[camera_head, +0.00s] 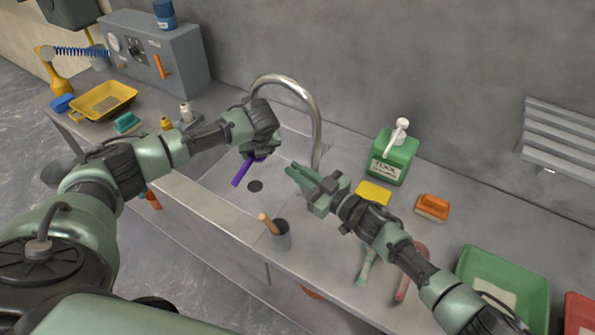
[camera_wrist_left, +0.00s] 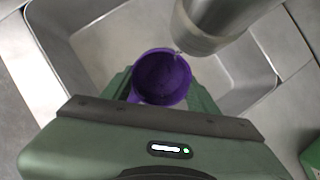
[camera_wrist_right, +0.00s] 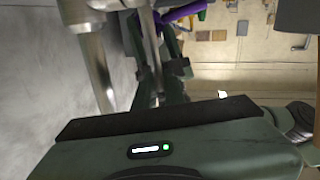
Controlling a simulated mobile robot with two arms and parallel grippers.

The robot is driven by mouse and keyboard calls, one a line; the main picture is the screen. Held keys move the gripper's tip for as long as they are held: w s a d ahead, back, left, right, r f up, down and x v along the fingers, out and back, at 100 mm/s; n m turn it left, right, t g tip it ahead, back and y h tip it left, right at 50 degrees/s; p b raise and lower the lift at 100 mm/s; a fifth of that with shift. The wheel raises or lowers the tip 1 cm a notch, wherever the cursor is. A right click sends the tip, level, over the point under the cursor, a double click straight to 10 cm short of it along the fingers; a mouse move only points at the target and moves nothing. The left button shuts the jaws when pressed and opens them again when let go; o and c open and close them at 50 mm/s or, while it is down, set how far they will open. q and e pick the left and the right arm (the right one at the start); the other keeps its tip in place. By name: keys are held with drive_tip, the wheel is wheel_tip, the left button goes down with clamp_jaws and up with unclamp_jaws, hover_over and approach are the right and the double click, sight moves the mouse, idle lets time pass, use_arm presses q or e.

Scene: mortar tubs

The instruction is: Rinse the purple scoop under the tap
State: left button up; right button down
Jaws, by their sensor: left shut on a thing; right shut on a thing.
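The purple scoop (camera_head: 242,172) is in my left gripper (camera_head: 258,150), over the sink basin (camera_head: 222,190). In the left wrist view its round bowl (camera_wrist_left: 161,78) opens toward the camera, beside and partly under the tap's spout end (camera_wrist_left: 212,28). A thin pale streak shows between spout and bowl; I cannot tell whether it is running water. The curved metal tap (camera_head: 318,110) rises behind the sink. My right gripper (camera_head: 298,172) is at the tap's foot, shut on a slim grey metal rod (camera_wrist_right: 150,50), apparently the tap lever, mostly hidden in the head view.
A green soap bottle (camera_head: 393,158), a yellow sponge (camera_head: 373,193) and an orange brush (camera_head: 432,207) stand right of the sink. A green tub (camera_head: 530,290) is at the right.

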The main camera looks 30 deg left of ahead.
drive_tip(key=shift+d+y, duration=0.75)
drive_tip(key=shift+y, duration=0.05)
use_arm(q)
drive_tip(key=shift+a, duration=0.1)
use_arm(e)
drive_tip(key=c, duration=1.5)
unclamp_jaws()
drive_tip(key=shift+r, duration=0.15)
wheel_tip(320, 180, up, 10)
